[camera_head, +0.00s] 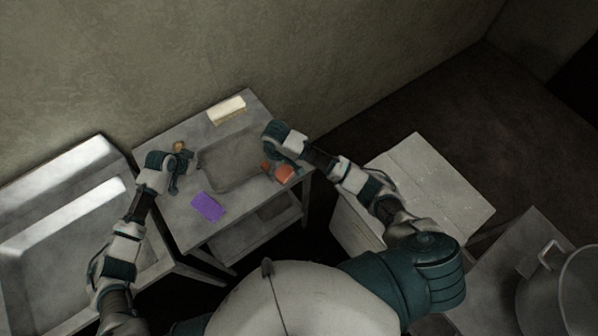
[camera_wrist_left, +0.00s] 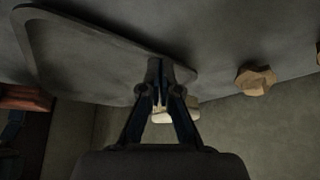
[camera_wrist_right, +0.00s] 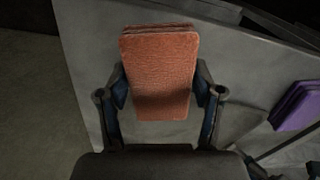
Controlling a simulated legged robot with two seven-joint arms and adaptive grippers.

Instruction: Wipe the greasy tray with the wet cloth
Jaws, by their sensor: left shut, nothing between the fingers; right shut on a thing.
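The grey tray (camera_head: 232,162) lies on the metal table, and it also fills the upper left of the left wrist view (camera_wrist_left: 90,50). My right gripper (camera_head: 277,172) is shut on a folded orange-red cloth (camera_head: 285,174) at the tray's right end. In the right wrist view the cloth (camera_wrist_right: 160,70) sits between the two fingers. My left gripper (camera_head: 175,184) is shut and empty at the tray's left side. In the left wrist view its fingertips (camera_wrist_left: 162,85) are together, in front of the tray's edge. Grease and wetness cannot be made out.
A folded purple cloth (camera_head: 208,207) lies at the table's front. A cream block (camera_head: 227,110) lies at the back. A small tan lump (camera_head: 181,147) is by my left gripper. A sink (camera_head: 70,225) stands left, a pale box (camera_head: 430,180) right, and a pot (camera_head: 565,290) lower right.

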